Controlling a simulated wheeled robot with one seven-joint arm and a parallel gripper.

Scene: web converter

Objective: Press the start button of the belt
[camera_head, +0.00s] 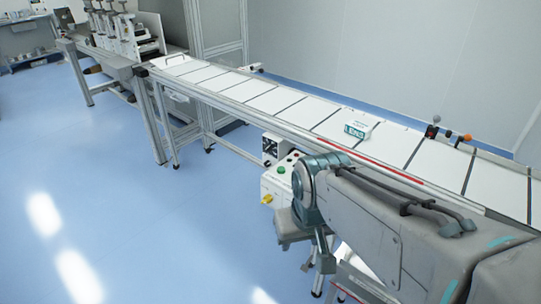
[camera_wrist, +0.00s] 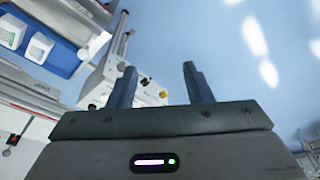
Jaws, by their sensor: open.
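The belt (camera_head: 270,100) is a long white conveyor running from back left to front right. A pale control box (camera_head: 276,186) is mounted under its near edge, beside my arm. A green button (camera_head: 281,170) shows on the box's top, with small dark and red controls near it, and a yellow knob (camera_head: 267,199) sits on its front. My gripper (camera_wrist: 157,70) is open and empty. In the wrist view a yellow knob (camera_wrist: 163,94) and a dark knob (camera_wrist: 146,80) show between its fingers; the green button cannot be made out there. My arm partly covers the control box's right side.
A small white and teal carton (camera_head: 357,129) lies on the belt. A small box with a dial (camera_head: 271,147) hangs under the belt edge. A red strip (camera_head: 375,166) runs along the rail. The blue floor (camera_head: 130,220) at left is clear.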

